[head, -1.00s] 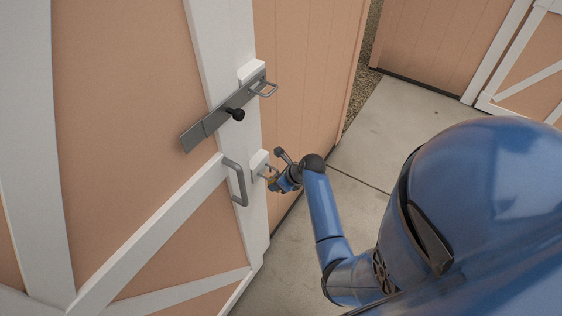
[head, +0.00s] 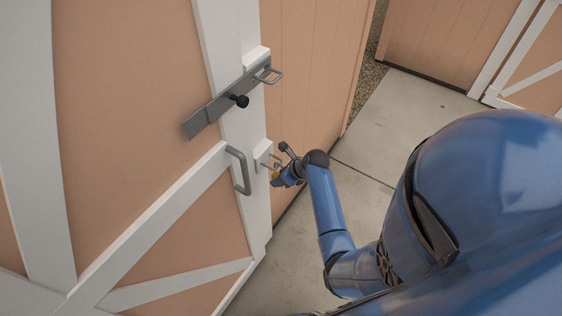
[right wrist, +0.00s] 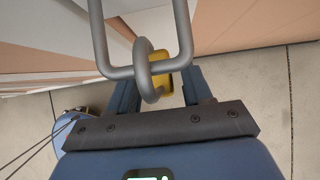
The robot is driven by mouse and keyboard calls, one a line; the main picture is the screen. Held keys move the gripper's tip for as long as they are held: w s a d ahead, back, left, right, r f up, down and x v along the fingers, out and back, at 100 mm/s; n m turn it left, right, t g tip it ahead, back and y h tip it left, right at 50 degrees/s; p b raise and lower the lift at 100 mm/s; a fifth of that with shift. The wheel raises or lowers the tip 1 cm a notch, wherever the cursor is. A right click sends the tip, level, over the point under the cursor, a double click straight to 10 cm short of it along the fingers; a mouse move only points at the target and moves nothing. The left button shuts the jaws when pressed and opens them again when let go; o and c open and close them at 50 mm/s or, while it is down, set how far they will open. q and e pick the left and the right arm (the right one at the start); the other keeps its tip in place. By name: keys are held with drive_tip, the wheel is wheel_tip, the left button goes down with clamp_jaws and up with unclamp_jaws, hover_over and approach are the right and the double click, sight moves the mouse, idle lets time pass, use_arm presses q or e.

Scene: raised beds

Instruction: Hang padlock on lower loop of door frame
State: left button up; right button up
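The padlock has a yellow body (right wrist: 163,82) and a grey shackle (right wrist: 151,91). In the right wrist view the shackle is around the end bar of the grey lower loop (right wrist: 185,40). The lower loop (head: 270,162) also shows in the head view, on the white door frame below the upper loop (head: 269,76). The padlock (head: 275,175) is small there and partly hidden by my gripper. My right gripper (right wrist: 160,80) has its fingers apart on either side of the padlock, with a gap visible beside the body. My left gripper is not in view.
A grey slide bar (head: 215,110) with a black knob (head: 240,101) crosses the door above. A grey door handle (head: 240,170) stands left of the lower loop. Concrete floor (head: 400,130) is clear to the right.

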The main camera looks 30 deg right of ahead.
drive_tip(key=shift+o, duration=0.8)
drive_tip(key=p+v, duration=0.1)
drive_tip(key=v, duration=0.9)
drive_tip(key=shift+s+r, duration=0.2)
drive_tip(key=shift+r, duration=0.15)
